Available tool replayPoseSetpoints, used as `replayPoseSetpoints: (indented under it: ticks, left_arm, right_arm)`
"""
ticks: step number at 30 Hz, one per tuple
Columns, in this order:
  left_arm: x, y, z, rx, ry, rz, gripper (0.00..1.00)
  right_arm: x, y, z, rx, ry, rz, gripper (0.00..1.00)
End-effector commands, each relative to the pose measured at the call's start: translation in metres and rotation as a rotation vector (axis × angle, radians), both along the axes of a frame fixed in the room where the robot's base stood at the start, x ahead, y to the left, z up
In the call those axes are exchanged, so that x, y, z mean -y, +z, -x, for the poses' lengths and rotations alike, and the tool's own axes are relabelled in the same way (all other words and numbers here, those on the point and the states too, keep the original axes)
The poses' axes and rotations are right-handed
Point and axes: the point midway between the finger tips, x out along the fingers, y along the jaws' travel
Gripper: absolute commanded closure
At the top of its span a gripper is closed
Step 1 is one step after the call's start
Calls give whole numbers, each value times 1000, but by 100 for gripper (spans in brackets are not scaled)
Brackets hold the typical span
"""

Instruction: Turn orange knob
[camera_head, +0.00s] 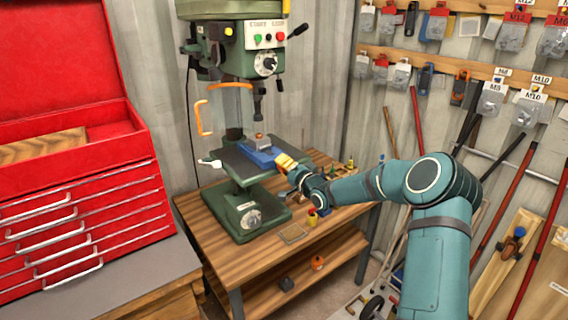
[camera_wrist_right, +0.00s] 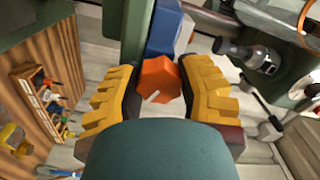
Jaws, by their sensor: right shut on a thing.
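The orange knob (camera_wrist_right: 160,78) is a faceted piece at the end of the blue vise (camera_wrist_right: 168,28), seen face-on in the right wrist view. The yellow ridged fingers of my right gripper (camera_wrist_right: 160,95) stand on either side of it, shut on it. In the head view, my right gripper (camera_head: 287,162) reaches in from the right to the near end of the blue vise (camera_head: 259,156) on the drill press table. The knob is hidden behind the fingers there. My left gripper is out of view.
The green drill press (camera_head: 250,215) stands on a wooden bench (camera_head: 225,245). Its spindle hangs above the vise, which holds a small block (camera_head: 261,139). A red tool chest (camera_head: 80,210) is at left. Small items lie on the bench near my right arm.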

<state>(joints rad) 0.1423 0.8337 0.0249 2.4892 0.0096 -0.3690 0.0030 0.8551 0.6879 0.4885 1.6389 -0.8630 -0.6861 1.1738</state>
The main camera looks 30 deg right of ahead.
Motion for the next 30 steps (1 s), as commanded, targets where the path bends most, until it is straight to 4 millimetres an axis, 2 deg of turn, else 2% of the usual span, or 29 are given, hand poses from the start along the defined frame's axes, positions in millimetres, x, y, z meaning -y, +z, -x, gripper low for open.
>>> replayPoseSetpoints:
  ticks: [1, 15, 22, 30]
  left_arm:
    - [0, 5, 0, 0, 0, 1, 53]
    - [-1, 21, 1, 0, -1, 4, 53]
    - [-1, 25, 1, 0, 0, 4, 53]
    - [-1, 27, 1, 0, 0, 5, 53]
  right_arm:
    - [2, 7, -1, 8, -4, -46, 98]
    - [3, 6, -1, -24, -3, -461, 98]
    - [3, 5, -1, -34, -2, -599, 98]
    - [2, 5, -1, -41, -1, -680, 98]
